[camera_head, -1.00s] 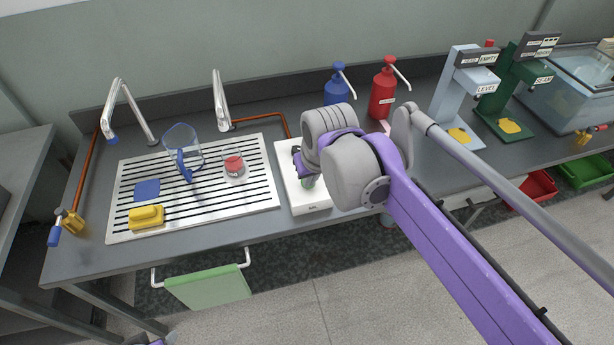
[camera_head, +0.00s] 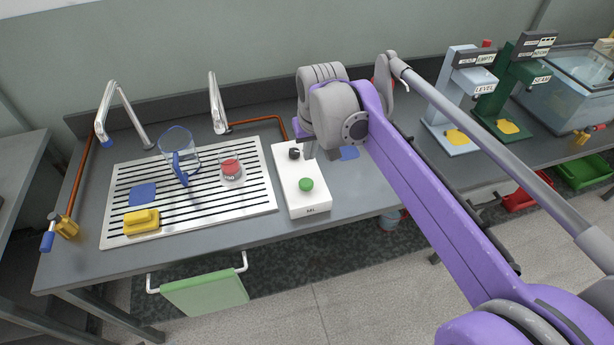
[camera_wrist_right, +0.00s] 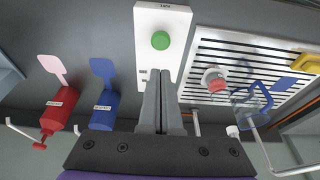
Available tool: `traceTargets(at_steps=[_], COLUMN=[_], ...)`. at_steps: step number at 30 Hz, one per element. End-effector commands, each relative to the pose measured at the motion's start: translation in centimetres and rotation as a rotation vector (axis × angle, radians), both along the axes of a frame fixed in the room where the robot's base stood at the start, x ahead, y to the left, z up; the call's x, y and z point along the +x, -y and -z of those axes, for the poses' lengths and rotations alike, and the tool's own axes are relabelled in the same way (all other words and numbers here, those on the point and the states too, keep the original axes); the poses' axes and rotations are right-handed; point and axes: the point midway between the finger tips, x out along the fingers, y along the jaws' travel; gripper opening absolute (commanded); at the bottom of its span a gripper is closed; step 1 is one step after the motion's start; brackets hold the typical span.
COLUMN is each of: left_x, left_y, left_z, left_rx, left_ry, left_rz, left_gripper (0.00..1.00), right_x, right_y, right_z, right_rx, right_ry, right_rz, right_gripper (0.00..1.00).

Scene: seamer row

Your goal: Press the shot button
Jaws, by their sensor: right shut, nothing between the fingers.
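A white box (camera_head: 309,207) lies on the counter right of the drain board, with a round green button (camera_head: 306,184) on its top near the front edge. In the right wrist view the green button (camera_wrist_right: 160,40) shows whole and uncovered. My right gripper (camera_head: 310,154) is over the rear part of the box, behind the button. In the wrist view its fingers (camera_wrist_right: 161,74) are together and empty, their tips pointing toward the button but apart from it in the picture. The box's front label is too small to read. My left gripper is out of view.
The slatted drain board (camera_head: 250,205) holds a clear jug (camera_head: 180,150), a red-topped item (camera_head: 231,169) and a yellow sponge (camera_head: 141,222). Level (camera_head: 459,95) and seam (camera_head: 508,90) stands are further right.

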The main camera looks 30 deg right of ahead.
Motion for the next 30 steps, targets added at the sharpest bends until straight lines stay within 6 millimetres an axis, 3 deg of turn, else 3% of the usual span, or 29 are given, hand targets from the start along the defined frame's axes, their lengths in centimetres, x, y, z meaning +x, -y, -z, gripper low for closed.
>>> traceTargets(at_steps=[9, 15, 21, 30], left_x=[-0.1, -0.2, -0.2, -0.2], left_y=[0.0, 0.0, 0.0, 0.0], left_z=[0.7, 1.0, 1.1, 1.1], left_rx=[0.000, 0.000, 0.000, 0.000], left_ry=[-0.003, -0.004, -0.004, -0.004], left_rz=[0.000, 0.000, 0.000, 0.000], left_gripper=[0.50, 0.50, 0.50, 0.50], right_x=[1.9, 2.2, 2.2, 2.2], right_y=[0.4, 0.5, 0.5, 0.5], right_z=[6.7, 9.9, 11.4, 11.5], right_rx=[0.000, 0.000, 0.000, 0.000], right_ry=[0.000, 0.000, 0.000, 0.000], right_rz=[0.000, 0.000, 0.000, 0.000], right_gripper=[0.00, 0.00, 0.00, 0.00])
